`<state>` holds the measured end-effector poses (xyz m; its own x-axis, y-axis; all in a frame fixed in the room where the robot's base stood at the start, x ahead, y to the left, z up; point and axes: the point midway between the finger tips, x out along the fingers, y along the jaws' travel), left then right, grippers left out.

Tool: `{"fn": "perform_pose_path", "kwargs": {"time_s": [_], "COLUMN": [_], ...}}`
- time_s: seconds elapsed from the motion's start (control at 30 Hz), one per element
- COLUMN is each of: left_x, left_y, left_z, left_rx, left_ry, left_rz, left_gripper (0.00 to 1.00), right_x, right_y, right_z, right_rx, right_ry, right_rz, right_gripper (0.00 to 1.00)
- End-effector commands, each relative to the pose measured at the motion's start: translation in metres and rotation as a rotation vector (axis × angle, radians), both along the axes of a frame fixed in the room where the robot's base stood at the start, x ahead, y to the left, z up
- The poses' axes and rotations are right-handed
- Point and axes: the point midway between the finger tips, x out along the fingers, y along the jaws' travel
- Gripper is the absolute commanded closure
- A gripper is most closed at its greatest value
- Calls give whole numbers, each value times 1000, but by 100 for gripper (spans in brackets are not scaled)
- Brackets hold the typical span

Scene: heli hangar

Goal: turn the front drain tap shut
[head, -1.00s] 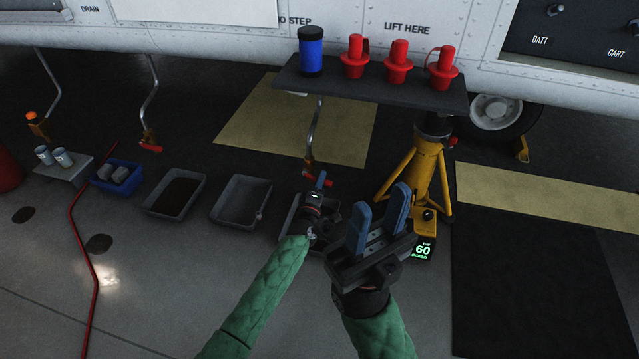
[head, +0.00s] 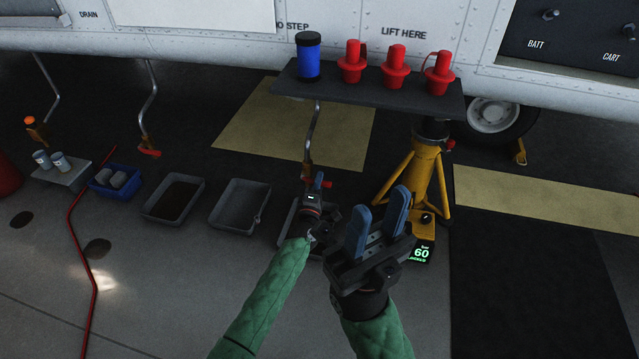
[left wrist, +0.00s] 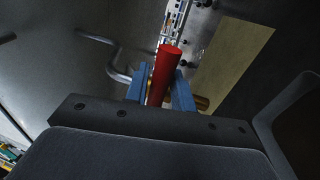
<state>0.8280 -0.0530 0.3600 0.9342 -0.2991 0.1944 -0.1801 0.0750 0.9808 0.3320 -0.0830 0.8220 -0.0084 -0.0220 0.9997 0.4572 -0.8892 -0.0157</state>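A bent metal drain pipe (head: 313,135) comes down from under the white hull. A tap with a red handle (head: 327,184) is at its lower end. My left gripper (head: 318,181) is at this tap. In the left wrist view, the red handle (left wrist: 163,75) stands between the two blue fingers of my left gripper (left wrist: 160,88) and fills the gap, so the gripper looks shut on it. The fingers partly hide the handle in the head view. My right gripper (head: 376,228) is open and empty, nearer to me and to the right, with its blue fingers apart.
Two more drain pipes hang at the left, one with a red-handled tap (head: 148,152). Grey trays (head: 238,204) stand on the floor, one partly behind my left arm. A yellow jack (head: 427,180) stands close right. A dark shelf (head: 375,95) with red plugs is above.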

Motion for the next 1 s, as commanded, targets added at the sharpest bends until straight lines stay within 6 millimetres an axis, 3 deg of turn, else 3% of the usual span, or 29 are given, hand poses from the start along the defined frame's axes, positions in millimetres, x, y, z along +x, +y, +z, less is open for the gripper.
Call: {"fn": "perform_pose_path", "kwargs": {"time_s": [0.43,0.8,1.0], "left_x": [-6,-55,-71], "left_y": [2,18,23], "left_z": [-1,-11,-15], "left_rx": [1,1,2], "left_ry": [1,1,0], "left_rz": [-1,0,0], "left_gripper": [63,63,63], "right_x": [0,-1,-1], "right_y": [0,-4,-5], "right_z": [0,15,20], "right_rx": [1,25,33], "right_ry": [6,-10,-16], "right_rz": [0,9,10], "right_gripper": [64,64,64]}}
